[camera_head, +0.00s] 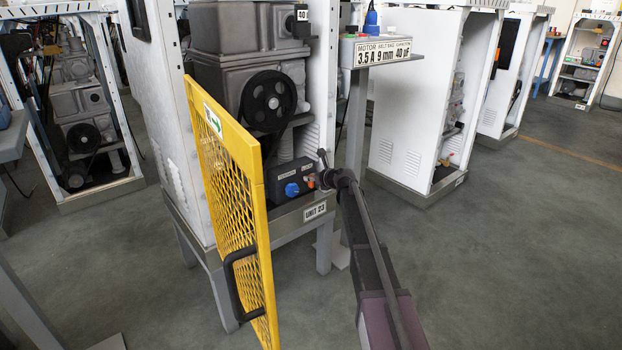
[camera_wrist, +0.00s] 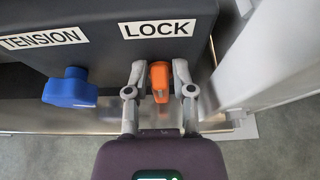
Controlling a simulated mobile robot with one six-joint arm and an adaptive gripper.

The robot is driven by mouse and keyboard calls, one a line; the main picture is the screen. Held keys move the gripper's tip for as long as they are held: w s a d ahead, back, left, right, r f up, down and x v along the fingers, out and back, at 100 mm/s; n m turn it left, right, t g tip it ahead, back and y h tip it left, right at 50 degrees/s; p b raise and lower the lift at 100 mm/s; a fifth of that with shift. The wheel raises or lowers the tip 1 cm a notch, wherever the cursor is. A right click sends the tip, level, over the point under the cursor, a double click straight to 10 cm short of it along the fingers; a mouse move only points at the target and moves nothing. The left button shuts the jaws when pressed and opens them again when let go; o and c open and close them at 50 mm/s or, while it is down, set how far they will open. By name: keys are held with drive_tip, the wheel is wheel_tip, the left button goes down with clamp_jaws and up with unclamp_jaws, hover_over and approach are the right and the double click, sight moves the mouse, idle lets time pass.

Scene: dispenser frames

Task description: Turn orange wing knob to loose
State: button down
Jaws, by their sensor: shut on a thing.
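The orange wing knob (camera_wrist: 160,80) sits below the LOCK label (camera_wrist: 160,29) on the dark box in the wrist view. My gripper (camera_wrist: 160,78) has one finger on each side of the knob and is shut on it. The knob's wing stands roughly upright in this view.
A blue knob (camera_wrist: 70,89) sits left of the orange one, under the TENSION label (camera_wrist: 42,39). A yellow mesh door (camera_head: 228,200) stands open on the left. A white cabinet wall (camera_wrist: 275,60) is close on the right. The floor (camera_head: 500,260) at right is clear.

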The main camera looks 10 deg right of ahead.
drive_tip(key=shift+s+a+n, duration=0.1)
drive_tip(key=shift+n, duration=0.2)
drive_tip(key=n, duration=0.1)
drive_tip(key=n+t+h, duration=0.1)
drive_tip(key=h+b, duration=0.1)
drive_tip(key=shift+s+a+f+n, duration=0.2)
drive_tip(key=shift+a+f+n, duration=0.05)
drive_tip(key=shift+a+n, duration=0.15)
drive_tip(key=n, duration=0.1)
drive_tip(key=n+t+h+b, duration=0.1)
drive_tip(key=n+b, duration=0.1)
drive_tip(key=shift+s+a+f+t, duration=0.15)
drive_tip(key=shift+f+t, duration=0.1)
drive_tip(key=shift+t, duration=0.15)
drive_tip(key=n+b, duration=0.1)
drive_tip(key=n+t+h+b, duration=0.1)
drive_tip(key=n+b, duration=0.1)
drive_tip(key=shift+a+f+t, duration=0.15)
drive_tip(key=shift+f+t, duration=0.05)
drive_tip(key=shift+t, duration=0.1)
drive_tip(key=shift+n, duration=0.4)
drive_tip(key=shift+f+n+t+h+b, duration=0.15)
drive_tip(key=shift+n+t+b, duration=0.25)
drive_tip(key=shift+n+b, duration=0.45)
drive_tip(key=shift+f+n+t+h+b, duration=0.15)
drive_tip(key=shift+n+t+b, duration=0.25)
drive_tip(key=shift+n+b, duration=0.4)
drive_tip(key=c, duration=0.6)
unclamp_jaws()
drive_tip(key=shift+s, duration=0.1)
